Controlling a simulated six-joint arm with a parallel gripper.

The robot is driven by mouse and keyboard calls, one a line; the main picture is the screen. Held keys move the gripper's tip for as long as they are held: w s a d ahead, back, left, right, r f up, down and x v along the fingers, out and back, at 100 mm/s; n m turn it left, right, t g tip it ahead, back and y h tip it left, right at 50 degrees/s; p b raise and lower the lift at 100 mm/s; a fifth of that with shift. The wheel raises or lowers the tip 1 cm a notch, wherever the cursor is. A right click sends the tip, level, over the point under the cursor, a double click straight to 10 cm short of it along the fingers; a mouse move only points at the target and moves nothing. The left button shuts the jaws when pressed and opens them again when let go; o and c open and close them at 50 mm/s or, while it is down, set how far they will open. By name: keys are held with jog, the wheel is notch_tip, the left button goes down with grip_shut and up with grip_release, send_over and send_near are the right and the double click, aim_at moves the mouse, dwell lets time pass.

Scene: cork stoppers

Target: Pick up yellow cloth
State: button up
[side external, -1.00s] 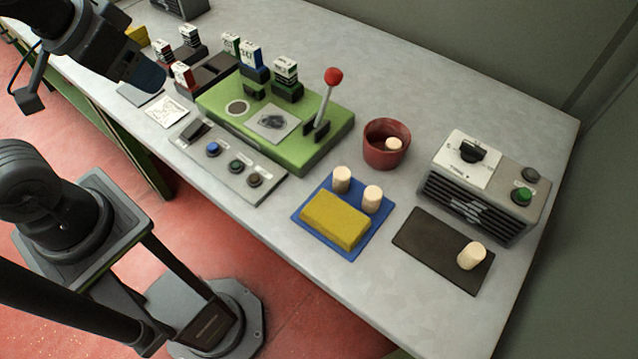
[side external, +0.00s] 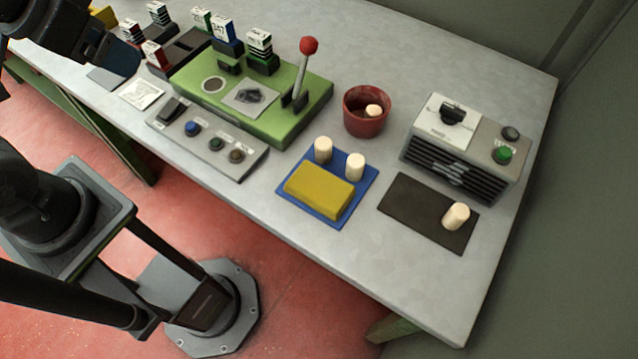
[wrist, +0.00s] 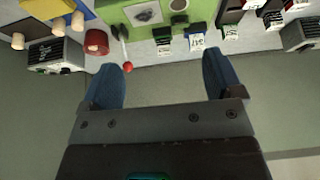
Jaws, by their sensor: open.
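The yellow cloth (side external: 319,191) is a folded, block-like pad lying on a blue mat (side external: 335,222), with two cork stoppers standing behind it. In the wrist view the yellow cloth (wrist: 46,7) is cut off at the top left edge. My gripper (wrist: 166,68) is open and empty, its two blue fingers apart, with the cloth off to the upper left. In the side view my arm's end is at the top left, well away from the cloth, above the bench's left part.
A red pot (side external: 366,112) holding a cork stands behind the blue mat. A dark mat (side external: 411,213) with one cork and a grey switch box (side external: 462,150) lie to the right. A green panel (side external: 245,105) with a red-knobbed lever stands left of the cloth.

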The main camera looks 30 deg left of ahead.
jog(key=shift+o, duration=1.1)
jog(key=n+g, duration=0.6)
jog(key=n, duration=1.2)
send_over(320, 185)
notch_tip(320, 185, down, 9)
notch_tip(320, 185, down, 14)
jog(key=shift+r, duration=0.1)
jog(key=c, duration=1)
